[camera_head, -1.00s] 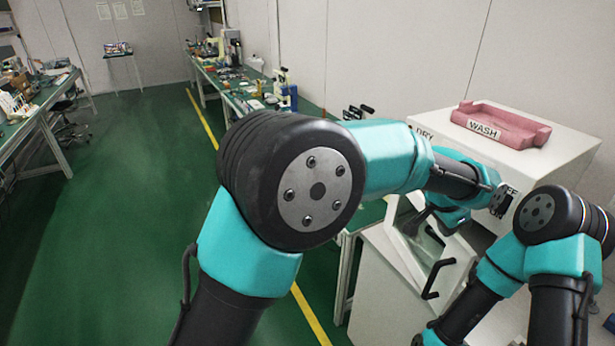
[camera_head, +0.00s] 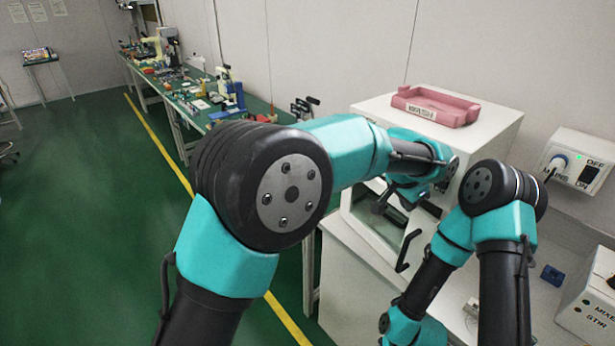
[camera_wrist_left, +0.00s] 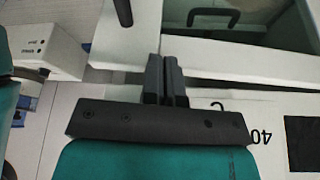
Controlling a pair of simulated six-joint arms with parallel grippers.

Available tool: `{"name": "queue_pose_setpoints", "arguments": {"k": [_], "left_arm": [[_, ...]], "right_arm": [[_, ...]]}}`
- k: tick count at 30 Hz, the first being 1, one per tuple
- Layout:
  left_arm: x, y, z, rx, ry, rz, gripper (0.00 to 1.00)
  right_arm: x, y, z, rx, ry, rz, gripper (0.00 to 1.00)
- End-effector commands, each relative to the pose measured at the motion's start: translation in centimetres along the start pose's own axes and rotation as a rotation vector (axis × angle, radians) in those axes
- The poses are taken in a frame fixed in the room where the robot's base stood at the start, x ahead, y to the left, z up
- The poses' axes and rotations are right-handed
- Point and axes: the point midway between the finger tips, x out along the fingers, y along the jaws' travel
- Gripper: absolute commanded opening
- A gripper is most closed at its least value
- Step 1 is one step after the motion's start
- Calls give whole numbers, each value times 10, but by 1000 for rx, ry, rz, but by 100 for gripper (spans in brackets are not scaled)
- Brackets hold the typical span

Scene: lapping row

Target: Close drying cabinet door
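The white drying cabinet (camera_head: 490,130) stands at the right of the head view. Its door (camera_head: 352,212) has a glass window and a black handle (camera_head: 408,250). My arm hides part of the door, and I cannot tell how far it is open. In the left wrist view the glass window (camera_wrist_left: 250,15) and a black handle (camera_wrist_left: 212,15) are at the top. My left gripper (camera_head: 378,207) is in front of the door. In the left wrist view its fingers (camera_wrist_left: 165,78) are together with nothing between them, below the handle and apart from it.
A pink tray (camera_head: 435,104) labelled WASH sits on the cabinet. A power box (camera_head: 577,165) is on the wall at the right. A white box (camera_head: 590,305) and a small blue item (camera_head: 552,275) are on the bench at lower right. Green floor is clear at left.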

Motion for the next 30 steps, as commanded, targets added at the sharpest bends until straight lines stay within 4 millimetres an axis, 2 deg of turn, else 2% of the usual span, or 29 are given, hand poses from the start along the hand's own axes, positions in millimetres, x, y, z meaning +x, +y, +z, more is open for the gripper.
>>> {"name": "queue_pose_setpoints", "arguments": {"k": [11, 24, 30], "left_arm": [[-14, 9, 33, 9, -2, 5, 0], [-92, 12, 30, 10, 3, 3, 0], [-110, 13, 31, 9, 0, 4, 0]], "right_arm": [[0, 0, 0, 0, 0, 0, 43], [0, 0, 0, 0, 0, 0, 43], [0, 0, 0, 0, 0, 0, 43]]}}
